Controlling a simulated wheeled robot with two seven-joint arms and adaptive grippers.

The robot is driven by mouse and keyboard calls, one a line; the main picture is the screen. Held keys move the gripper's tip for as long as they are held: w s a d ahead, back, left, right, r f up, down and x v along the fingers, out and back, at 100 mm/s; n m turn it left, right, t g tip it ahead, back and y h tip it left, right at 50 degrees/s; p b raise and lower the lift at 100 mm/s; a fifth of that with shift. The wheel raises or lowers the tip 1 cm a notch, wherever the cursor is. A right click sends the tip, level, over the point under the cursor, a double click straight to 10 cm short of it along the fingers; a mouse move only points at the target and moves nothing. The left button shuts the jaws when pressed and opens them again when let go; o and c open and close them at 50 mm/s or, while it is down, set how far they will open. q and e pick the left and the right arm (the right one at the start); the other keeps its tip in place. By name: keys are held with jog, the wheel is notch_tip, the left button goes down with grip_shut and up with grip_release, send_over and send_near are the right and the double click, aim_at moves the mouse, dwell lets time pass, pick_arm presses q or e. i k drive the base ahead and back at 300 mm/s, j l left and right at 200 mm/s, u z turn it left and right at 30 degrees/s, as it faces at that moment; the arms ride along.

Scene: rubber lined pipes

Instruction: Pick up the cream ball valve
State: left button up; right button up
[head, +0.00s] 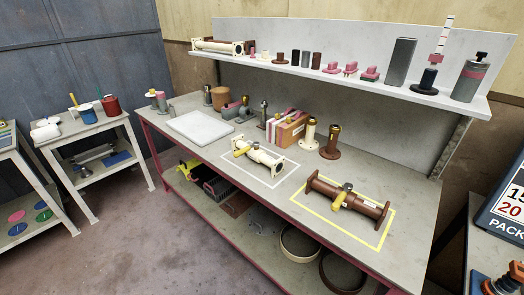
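The cream ball valve (266,161) lies on its side on the workbench, inside a white outlined rectangle (232,177). It has a flange at each end and a yellow handle (241,152) on its left part. A brown valve (362,204) of similar shape, also with a yellow handle, lies inside a yellow outline to the right and nearer. Neither of my grippers shows in the head view, and nothing is touching the cream valve.
Behind the cream valve stand upright cream (309,134) and brown (331,142) flanged pieces and a reddish-brown box (290,130). A pale board (201,126) lies to the left. An upper shelf (300,72) holds several parts. Bench space in front of the valve is clear.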

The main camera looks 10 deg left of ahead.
aim_at(257, 154)
jog(key=i+j+z, duration=0.2)
jog(key=j, duration=0.2)
jog(key=i+j+z, duration=0.15)
jog(key=j, duration=0.3)
jog(key=i+j+z, duration=0.2)
jog(key=j, duration=0.25)
jog(key=i+j+z, duration=0.15)
jog(key=j, duration=0.3)
jog(key=i+j+z, duration=0.2)
jog(key=j, duration=0.3)
jog(key=j+z, duration=0.2)
jog(key=j, duration=0.25)
